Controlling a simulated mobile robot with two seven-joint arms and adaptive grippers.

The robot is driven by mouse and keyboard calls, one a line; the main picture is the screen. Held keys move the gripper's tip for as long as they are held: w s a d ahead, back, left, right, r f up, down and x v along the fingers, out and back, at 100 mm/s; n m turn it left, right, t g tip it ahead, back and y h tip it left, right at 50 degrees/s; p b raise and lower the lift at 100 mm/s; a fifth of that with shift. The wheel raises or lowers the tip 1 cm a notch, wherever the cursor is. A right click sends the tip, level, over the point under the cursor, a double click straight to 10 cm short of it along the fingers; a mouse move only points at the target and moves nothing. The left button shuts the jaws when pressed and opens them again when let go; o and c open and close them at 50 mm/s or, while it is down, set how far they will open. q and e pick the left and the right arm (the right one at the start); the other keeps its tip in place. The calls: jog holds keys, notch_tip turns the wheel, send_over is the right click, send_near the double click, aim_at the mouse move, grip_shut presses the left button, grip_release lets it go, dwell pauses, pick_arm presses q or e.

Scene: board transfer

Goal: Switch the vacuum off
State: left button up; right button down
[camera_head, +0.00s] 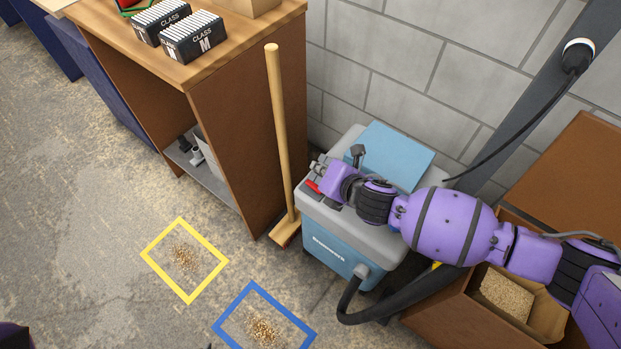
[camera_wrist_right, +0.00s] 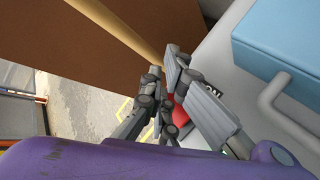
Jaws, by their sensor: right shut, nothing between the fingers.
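The vacuum (camera_head: 335,245) is a blue and grey box with a light blue block (camera_head: 395,155) on its top. A red switch (camera_head: 313,186) shows at the top's left edge. My right gripper (camera_head: 320,170) is over that edge, close against the switch, shut and empty. My left gripper is not in view.
A wooden broom (camera_head: 279,140) leans by the cabinet (camera_head: 245,130) left of the vacuum. A black hose (camera_head: 350,305) leaves the vacuum's front. A brown box (camera_head: 475,315) stands right. Yellow (camera_head: 160,274) and blue (camera_head: 232,307) floor squares frame grain piles. A wall is behind.

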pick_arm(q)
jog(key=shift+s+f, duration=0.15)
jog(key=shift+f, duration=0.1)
pick_arm(e)
jog(key=shift+a+f, duration=0.1)
jog(key=shift+f, duration=0.3)
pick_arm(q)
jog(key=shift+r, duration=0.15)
pick_arm(e)
jog(key=shift+r, duration=0.1)
dwell(0.4)
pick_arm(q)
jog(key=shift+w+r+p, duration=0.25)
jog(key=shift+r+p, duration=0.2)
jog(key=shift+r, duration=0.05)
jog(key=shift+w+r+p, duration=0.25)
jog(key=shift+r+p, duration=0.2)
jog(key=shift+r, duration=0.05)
pick_arm(e)
jog(key=shift+r, duration=0.75)
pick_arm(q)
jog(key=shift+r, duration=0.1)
pick_arm(e)
jog(key=shift+r, duration=0.15)
